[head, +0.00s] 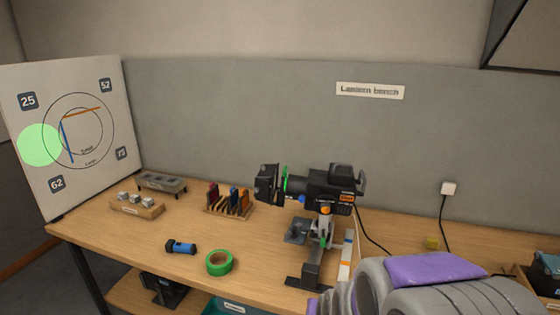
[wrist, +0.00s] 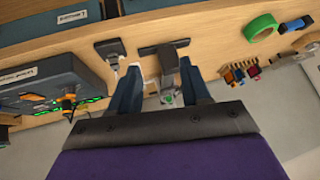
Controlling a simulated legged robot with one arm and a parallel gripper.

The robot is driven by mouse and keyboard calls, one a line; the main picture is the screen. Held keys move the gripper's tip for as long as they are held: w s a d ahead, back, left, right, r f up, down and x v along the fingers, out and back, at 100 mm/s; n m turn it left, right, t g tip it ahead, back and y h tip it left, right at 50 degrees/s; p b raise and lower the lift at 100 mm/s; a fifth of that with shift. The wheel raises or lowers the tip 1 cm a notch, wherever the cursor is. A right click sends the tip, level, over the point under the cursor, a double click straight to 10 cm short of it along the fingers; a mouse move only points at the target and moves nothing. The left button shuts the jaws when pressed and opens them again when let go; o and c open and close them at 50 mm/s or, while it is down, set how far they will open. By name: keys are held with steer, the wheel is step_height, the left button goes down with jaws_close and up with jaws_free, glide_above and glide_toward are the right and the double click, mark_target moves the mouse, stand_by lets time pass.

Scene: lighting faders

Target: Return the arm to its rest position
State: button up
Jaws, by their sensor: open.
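My gripper (wrist: 160,68) shows in the wrist view with its two dark blue fingers spread apart and nothing held between them. Part of the lantern's stand (wrist: 163,52) shows beyond and between the fingers. I cannot tell the distance to it. My arm (head: 428,268), grey with purple covers, fills the lower right of the head view. It looks folded low, in front of the bench. The gripper cannot be made out in the head view.
The black lantern (head: 325,187) stands on the wooden bench (head: 150,230). Green tape (head: 219,263), a blue torch (head: 181,247) and a rack of coloured gels (head: 229,200) lie left of it. A black console (wrist: 45,80) with green lights is left in the wrist view.

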steer(key=s+d+r+g, duration=0.1)
steer(key=s+r+g, duration=0.2)
steer(key=s, duration=0.7)
steer(key=s+d+r+n+g, duration=0.1)
steer(key=s+r+g, duration=0.1)
steer(key=s, duration=0.9)
steer(key=s+d+r+n+g, duration=0.1)
steer(key=s+r+g, duration=0.2)
steer(key=s, duration=0.7)
steer(key=shift+s+d+r+g+h, duration=0.2)
steer(key=shift+d+r+g+h, duration=0.1)
steer(key=shift+d+g, duration=0.15)
